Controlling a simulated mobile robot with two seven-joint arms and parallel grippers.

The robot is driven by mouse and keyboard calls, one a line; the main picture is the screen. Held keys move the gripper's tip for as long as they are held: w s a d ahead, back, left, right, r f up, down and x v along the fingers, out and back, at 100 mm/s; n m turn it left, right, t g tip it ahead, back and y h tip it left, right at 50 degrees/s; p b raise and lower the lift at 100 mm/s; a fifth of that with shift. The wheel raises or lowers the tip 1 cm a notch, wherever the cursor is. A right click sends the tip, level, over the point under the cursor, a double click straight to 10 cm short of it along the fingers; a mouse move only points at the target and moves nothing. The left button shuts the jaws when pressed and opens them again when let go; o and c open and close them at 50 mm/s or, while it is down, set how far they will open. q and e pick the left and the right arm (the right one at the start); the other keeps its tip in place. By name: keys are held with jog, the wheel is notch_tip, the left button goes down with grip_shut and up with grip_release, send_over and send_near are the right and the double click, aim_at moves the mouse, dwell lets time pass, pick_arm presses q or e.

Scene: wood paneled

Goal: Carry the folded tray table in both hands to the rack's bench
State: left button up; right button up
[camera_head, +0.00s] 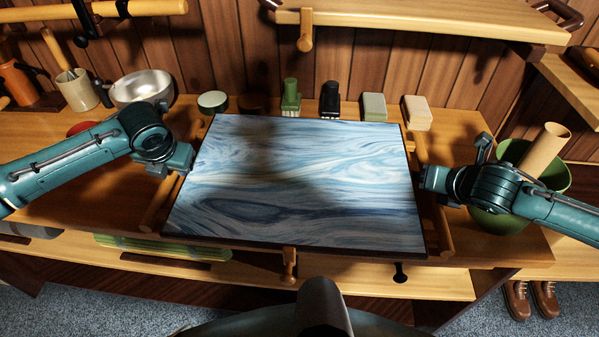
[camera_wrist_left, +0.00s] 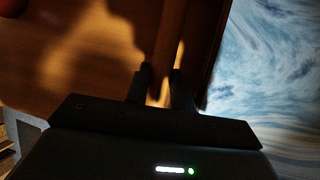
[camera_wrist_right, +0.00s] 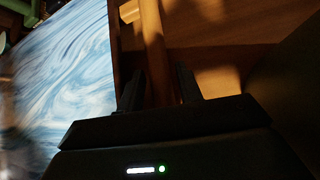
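The folded tray table (camera_head: 300,185) lies flat, its blue-and-white marbled top facing up, with a dark rim and wooden rails along both sides. It is over the bench (camera_head: 65,205); whether it bears fully on it is hidden. My left gripper (camera_head: 187,160) is at its left side, with a wooden rail (camera_wrist_left: 168,35) between the fingers (camera_wrist_left: 160,85). My right gripper (camera_head: 424,180) is at its right side, with the other rail (camera_wrist_right: 153,40) between the fingers (camera_wrist_right: 158,88). Dark shadow hides whether either pair of fingers presses on its rail.
A green bowl (camera_head: 555,175) is close to my right arm. A shelf (camera_head: 420,20) overhangs the back. Brown shoes (camera_head: 530,298) are below right.

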pick_arm(q)
grip_shut()
pick_arm(e)
jog(key=c, duration=0.5)
grip_shut()
pick_arm(q)
jog(key=shift+w+r, duration=0.15)
jog(key=shift+r, duration=0.1)
pick_arm(e)
jog(key=shift+w+r, duration=0.15)
jog(key=shift+r, duration=0.1)
